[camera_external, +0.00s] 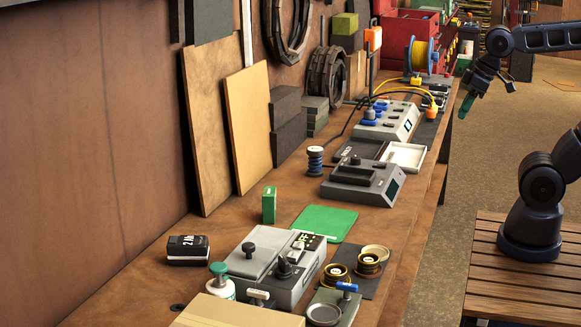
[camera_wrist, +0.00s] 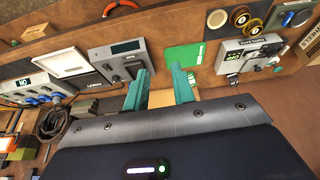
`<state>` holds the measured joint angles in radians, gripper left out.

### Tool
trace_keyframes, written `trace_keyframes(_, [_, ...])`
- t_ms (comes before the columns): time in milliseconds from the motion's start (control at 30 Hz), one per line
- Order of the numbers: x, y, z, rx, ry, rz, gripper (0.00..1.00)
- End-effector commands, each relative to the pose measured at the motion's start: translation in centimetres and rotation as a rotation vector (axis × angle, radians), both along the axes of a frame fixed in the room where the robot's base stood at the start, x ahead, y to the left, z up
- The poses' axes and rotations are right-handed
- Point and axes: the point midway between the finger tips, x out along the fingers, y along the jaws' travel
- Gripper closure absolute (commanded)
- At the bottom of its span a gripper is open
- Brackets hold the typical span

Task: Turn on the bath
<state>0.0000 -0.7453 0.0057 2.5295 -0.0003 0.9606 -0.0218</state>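A green mat (camera_external: 323,223) lies between the two grey units. A white tray (camera_external: 403,156), a grey unit with blue knobs (camera_external: 388,121) and a yellow cable spool (camera_external: 420,57) stand farther back. Copper-coloured spools (camera_external: 368,264) and a cardboard box (camera_external: 235,312) are near the front.

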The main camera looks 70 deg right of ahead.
Motion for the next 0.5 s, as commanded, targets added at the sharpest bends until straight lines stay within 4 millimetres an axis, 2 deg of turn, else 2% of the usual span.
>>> trace_keyframes(33, [0.4, 0.2, 0.2, -0.011, 0.005, 0.023, 0.85])
trace_keyframes(100, [1.1, 0.4, 0.5, -0.033, 0.016, 0.073, 0.99])
trace_keyframes(133, [1.5, 0.6, 0.7, -0.045, 0.022, 0.099, 1.0])
trace_keyframes(500, [7.8, 3.7, 2.8, -0.225, 0.107, 0.534, 1.0])
